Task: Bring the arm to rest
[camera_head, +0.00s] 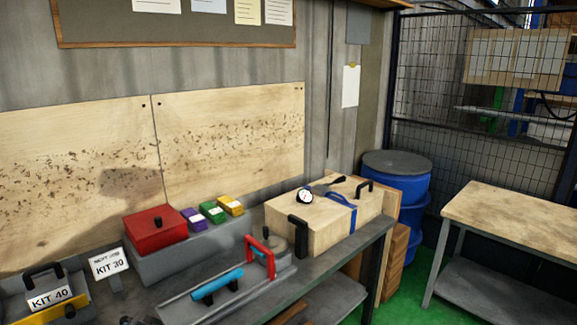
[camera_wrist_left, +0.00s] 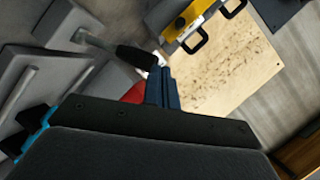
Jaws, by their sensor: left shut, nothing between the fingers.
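My left gripper (camera_wrist_left: 158,88) shows in the left wrist view, its narrow dark blue fingers together and empty beyond the wide black gripper body. A black-handled lever (camera_wrist_left: 135,57) appears just left of the fingertips, with a bit of red (camera_wrist_left: 133,93) partly hidden behind the gripper. I cannot tell whether the fingers touch anything. Neither gripper shows in the head view, and my right gripper is in neither view.
The bench (camera_head: 345,252) holds a red box (camera_head: 153,236), a wooden case (camera_head: 290,225), a cyan-handled tool (camera_head: 217,283) and the KIT 40 tray (camera_head: 50,297). A blue drum (camera_head: 405,185) and a wood-topped table (camera_head: 515,222) stand right, with green floor between.

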